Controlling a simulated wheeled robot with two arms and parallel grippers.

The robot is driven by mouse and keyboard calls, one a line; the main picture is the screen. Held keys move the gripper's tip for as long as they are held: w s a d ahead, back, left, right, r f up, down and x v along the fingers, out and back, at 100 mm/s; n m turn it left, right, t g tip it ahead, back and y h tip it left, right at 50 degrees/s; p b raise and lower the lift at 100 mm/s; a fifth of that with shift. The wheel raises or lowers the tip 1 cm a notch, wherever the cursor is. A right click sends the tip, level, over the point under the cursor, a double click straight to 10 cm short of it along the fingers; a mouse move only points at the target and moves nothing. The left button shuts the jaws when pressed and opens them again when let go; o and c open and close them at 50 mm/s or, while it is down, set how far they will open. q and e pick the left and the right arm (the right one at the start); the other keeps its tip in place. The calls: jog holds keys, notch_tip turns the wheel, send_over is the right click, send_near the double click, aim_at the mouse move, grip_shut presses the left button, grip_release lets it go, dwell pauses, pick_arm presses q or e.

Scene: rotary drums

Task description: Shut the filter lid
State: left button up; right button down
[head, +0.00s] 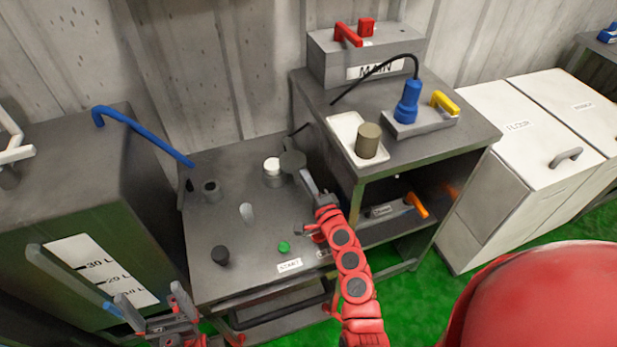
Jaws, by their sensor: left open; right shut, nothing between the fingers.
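The filter appears to be the short, pale-topped cylinder (272,170) at the back of the grey bench. A dark round disc, apparently the filter lid (292,160), is beside it on the right, tilted and not covering the pale top. My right gripper (307,180) is shut and empty, with its fingers just below and right of the disc. I cannot tell whether they touch it. My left gripper (150,303) is open and empty at the lower left, in front of the bench and far from the filter.
A tank with a blue pipe (145,136) stands left. A taller shelf (470,135) with a tray and blue tool stands right.

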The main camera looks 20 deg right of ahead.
aim_at(282, 169)
jog(key=shift+a, duration=0.2)
jog(key=shift+a+m+h, duration=0.4)
jog(key=shift+a+h, duration=0.1)
jog(key=shift+h, duration=0.1)
jog(key=shift+w+a+p, duration=0.1)
jog(key=shift+a+p, duration=0.25)
jog(key=shift+a, duration=0.8)
jog(key=shift+a+f+m+h, duration=0.1)
jog(key=shift+a+m+h, duration=0.3)
jog(key=shift+m+h, duration=0.15)
jog(key=a+m+h, duration=0.1)
jog(key=h, duration=0.1)
jog(key=a+m+h, duration=0.1)
jog(key=h, duration=0.1)
jog(key=shift+w+g, duration=0.3)
jog(key=shift+w, duration=0.05)
jog(key=shift+w+a+m+g+h+b, duration=0.35)
jog(key=shift+a+m+h+b, duration=0.15)
jog(key=shift+a+m+h, duration=0.4)
jog(key=shift+w+a+b, duration=0.35)
jog(key=shift+w+a, duration=0.15)
jog(key=shift+a, duration=0.2)
jog(key=shift+a, duration=0.1)
